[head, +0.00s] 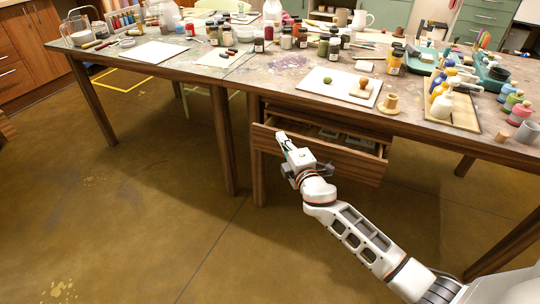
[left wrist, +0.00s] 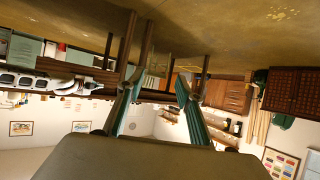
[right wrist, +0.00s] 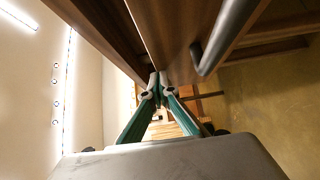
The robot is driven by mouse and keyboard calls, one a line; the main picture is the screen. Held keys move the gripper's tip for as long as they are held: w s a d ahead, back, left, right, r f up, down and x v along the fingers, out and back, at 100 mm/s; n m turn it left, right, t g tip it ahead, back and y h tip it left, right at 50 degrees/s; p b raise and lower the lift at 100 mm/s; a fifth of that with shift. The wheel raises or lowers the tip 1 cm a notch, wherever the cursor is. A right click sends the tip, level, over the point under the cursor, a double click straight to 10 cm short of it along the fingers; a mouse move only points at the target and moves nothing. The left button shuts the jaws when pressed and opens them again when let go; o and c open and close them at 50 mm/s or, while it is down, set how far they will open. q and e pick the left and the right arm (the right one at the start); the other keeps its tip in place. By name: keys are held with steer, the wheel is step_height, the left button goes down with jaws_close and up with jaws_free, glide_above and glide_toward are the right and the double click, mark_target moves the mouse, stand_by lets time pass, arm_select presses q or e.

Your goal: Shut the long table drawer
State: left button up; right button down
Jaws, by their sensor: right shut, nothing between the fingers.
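The long table drawer (head: 345,163) stands pulled out under the right part of the table, its wooden front apart from the frame. Some contents show inside it. My right gripper (head: 282,137) is at the left part of the drawer front, near its top edge. In the right wrist view the right gripper (right wrist: 158,80) has its fingertips together, empty, close against a wooden panel (right wrist: 182,30); I cannot tell if they touch. A dark bar handle (right wrist: 222,38) is beside them. My left gripper (left wrist: 158,88) is open and empty in the left wrist view, away from the drawer.
The table top (head: 270,77) is crowded with jars, bottles and trays. A white board (head: 325,86) lies above the drawer. A table leg (head: 259,170) stands left of the drawer. The floor (head: 130,200) in front is free.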

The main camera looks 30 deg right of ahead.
steer(key=w+d, duration=0.1)
steer(key=d, duration=0.1)
steer(key=w+d, duration=0.2)
steer(key=w+d+b, duration=0.1)
steer(key=shift+w+d+f, duration=0.2)
steer(key=shift+w+d, duration=0.1)
steer(key=shift+d, duration=0.1)
steer(key=shift+w+d+r, duration=0.15)
steer(key=shift+w+d, duration=0.15)
steer(key=shift+d, duration=0.1)
arm_select(q)
steer(key=shift+w+d+r+n+t, duration=0.3)
steer(key=shift+d+r, duration=0.15)
steer(key=shift+r, duration=0.15)
arm_select(e)
steer(key=shift+d+r, duration=0.1)
steer(key=shift+r, duration=0.05)
